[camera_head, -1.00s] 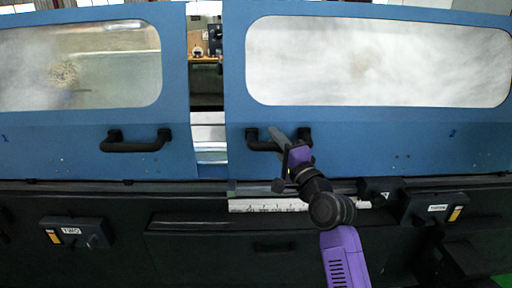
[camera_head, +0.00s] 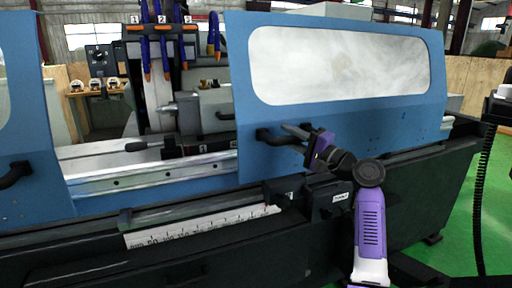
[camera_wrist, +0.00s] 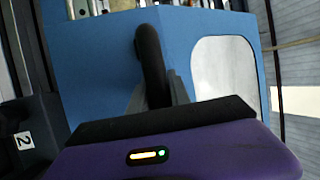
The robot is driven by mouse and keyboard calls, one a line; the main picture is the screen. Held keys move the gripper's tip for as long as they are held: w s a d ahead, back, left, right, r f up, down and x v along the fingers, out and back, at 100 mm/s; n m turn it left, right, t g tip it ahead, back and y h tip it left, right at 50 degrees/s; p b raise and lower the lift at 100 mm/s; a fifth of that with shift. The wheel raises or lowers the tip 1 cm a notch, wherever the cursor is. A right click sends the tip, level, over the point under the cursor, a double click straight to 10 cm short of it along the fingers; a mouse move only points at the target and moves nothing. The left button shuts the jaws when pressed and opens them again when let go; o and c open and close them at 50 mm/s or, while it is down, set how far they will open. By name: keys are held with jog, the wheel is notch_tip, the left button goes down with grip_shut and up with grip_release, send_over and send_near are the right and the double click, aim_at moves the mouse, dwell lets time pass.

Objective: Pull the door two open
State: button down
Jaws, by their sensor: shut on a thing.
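Door two (camera_head: 400,120) is the blue sliding door with a cloudy window, at the right in the head view. Its black bar handle (camera_head: 266,135) is near its left edge. My gripper (camera_head: 298,132) is shut on this handle, with its purple body to the right of it. In the wrist view the dark curved handle (camera_wrist: 149,55) passes between the grey fingers (camera_wrist: 153,96), against the blue door panel (camera_wrist: 90,50). A wide gap shows between door two and the left door (camera_head: 48,165). The gripped section of the handle is partly hidden by the fingers.
Through the gap show the grinder's metal bed (camera_head: 165,175), a spindle head (camera_head: 205,108) and blue hoses with numbered tags. A white ruler strip (camera_head: 200,228) runs along the dark base front.

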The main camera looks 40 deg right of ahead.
jog(key=s+d+b, duration=0.1)
jog(key=s+d, duration=0.2)
jog(key=d, duration=0.6)
jog(key=shift+d, duration=0.25)
jog(key=c, duration=1.2)
grip_release()
jog(key=v, duration=0.7)
jog(key=shift+s, duration=0.35)
jog(key=shift+f, duration=0.1)
